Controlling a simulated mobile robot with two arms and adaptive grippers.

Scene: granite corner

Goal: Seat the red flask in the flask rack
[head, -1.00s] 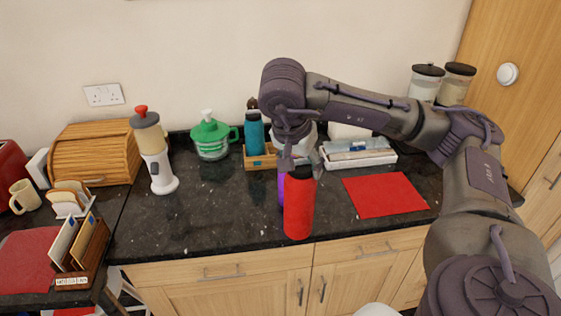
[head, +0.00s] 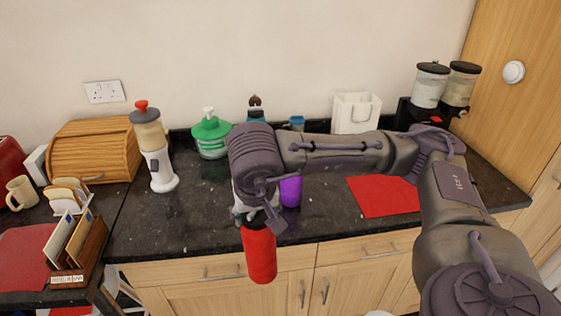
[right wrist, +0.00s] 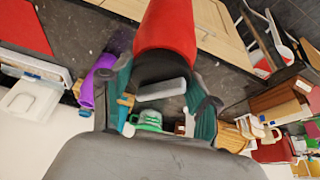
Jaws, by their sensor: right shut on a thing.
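The red flask (head: 259,252) with a dark cap is held by my right gripper (head: 260,216), shut on its cap end. It hangs slightly tilted, over the counter's front edge in the head view. In the right wrist view the red flask (right wrist: 165,28) runs away from the fingers (right wrist: 160,92), which sit on both sides of its dark cap. A purple flask (head: 290,191) stands just right of my gripper. My left gripper is not in view.
A green-lidded jug (head: 211,140) and a white blender-like appliance (head: 157,155) stand left on the dark counter (head: 150,222). A red mat (head: 382,197) lies right. A white bag (head: 356,112) and dispensers (head: 432,85) stand behind. The counter's front left is clear.

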